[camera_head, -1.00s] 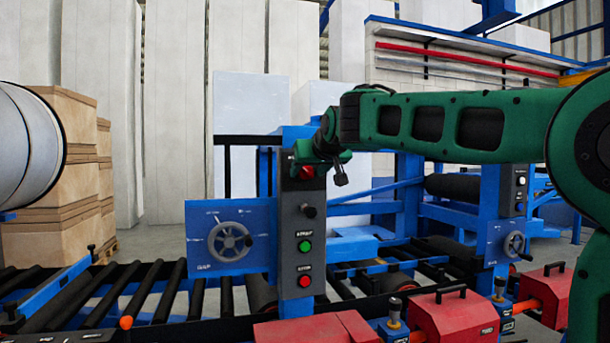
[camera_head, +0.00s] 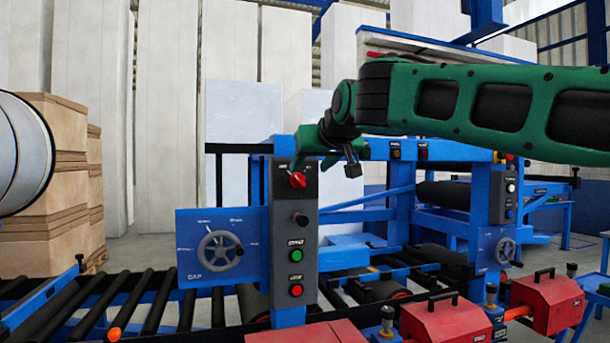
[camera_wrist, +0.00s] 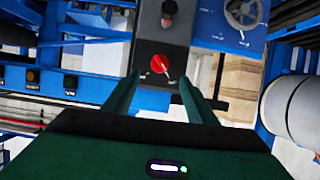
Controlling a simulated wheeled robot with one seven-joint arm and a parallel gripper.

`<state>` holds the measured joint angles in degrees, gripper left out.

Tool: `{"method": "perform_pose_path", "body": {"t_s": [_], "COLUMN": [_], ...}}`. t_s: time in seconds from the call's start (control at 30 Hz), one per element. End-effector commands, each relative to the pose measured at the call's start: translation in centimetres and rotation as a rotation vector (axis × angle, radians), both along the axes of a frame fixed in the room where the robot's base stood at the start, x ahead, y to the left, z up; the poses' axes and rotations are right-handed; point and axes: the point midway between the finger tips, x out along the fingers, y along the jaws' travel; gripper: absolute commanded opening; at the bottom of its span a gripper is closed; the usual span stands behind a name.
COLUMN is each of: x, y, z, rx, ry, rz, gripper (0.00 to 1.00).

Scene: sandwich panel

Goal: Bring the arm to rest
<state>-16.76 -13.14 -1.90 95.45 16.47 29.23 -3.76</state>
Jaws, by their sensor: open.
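My green gripper (camera_head: 306,152) is at the upper part of a grey control panel (camera_head: 304,218) in the head view, just above its red rotary knob (camera_head: 297,180). In the wrist view my two fingers (camera_wrist: 158,78) are spread apart with nothing between them. The red knob (camera_wrist: 158,64) shows beyond the fingertips, and its white mark is slanted. Whether a finger touches the panel cannot be told. My green arm reaches in from the right edge, above the blue frame.
The panel carries a black knob (camera_head: 299,218), a green button (camera_head: 295,255) and a red button (camera_head: 295,290). A blue plate with a handwheel (camera_head: 220,251) stands left of it. Roller conveyors (camera_head: 110,298) and red clamp units (camera_head: 445,318) lie below. Boxes (camera_head: 52,150) are stacked left.

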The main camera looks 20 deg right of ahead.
Motion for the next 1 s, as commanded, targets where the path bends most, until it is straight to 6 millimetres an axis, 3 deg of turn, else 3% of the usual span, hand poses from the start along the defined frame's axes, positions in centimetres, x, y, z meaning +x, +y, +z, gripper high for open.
{"method": "perform_pose_path", "body": {"t_s": [0.5, 0.6, 0.67, 0.77, 1.0], "x": [-0.4, -0.6, -0.9, -2.3, -9.0], "y": [-0.1, -0.7, -1.7, -4.4, -12.0], "z": [0.1, -0.7, -2.0, -5.7, -17.6], "rx": [0.001, -0.001, -0.002, 0.000, 0.031], "ry": [0.001, 0.018, 0.046, 0.126, 0.396], "rz": [-0.001, -0.011, -0.026, -0.067, -0.197], "gripper": [0.52, 0.52, 0.52, 0.52, 0.52]}}
